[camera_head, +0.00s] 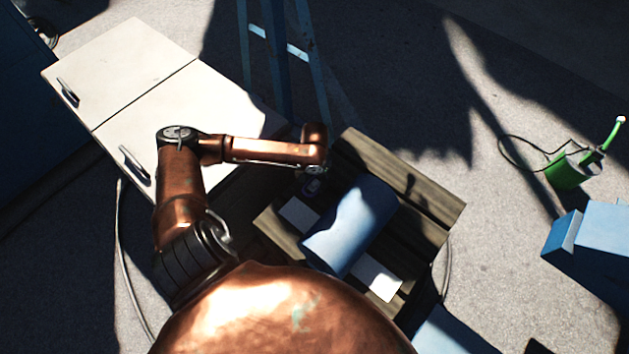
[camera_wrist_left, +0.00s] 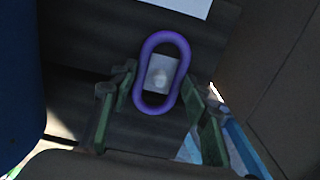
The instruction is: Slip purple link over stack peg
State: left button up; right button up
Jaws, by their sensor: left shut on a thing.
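The purple link (camera_wrist_left: 141,72) is an oblong closed ring in the left wrist view. A small purple patch of it (camera_head: 312,186) shows in shadow in the head view. My left gripper (camera_wrist_left: 158,84) is shut on the link, with a green finger at either side of its lower half. In the head view my left gripper (camera_head: 314,172) is over the left part of the slatted wooden top. Through the link's opening I see a pale square (camera_wrist_left: 161,74) with a lighter round spot, which may be the stack peg; I cannot tell whether the link is around it.
A blue cylinder (camera_head: 350,226) lies on the wooden top (camera_head: 415,200), with white plates (camera_head: 298,213) (camera_head: 379,278) at its sides. A white cabinet (camera_head: 130,70) stands at left. A green can (camera_head: 570,170) and a blue box (camera_head: 595,238) are at right.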

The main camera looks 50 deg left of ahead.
pick_arm(q)
jog(key=shift+f, duration=0.1)
jog(key=o, duration=1.6)
notch_tip(320, 180, up, 12)
jog(key=shift+f, duration=0.1)
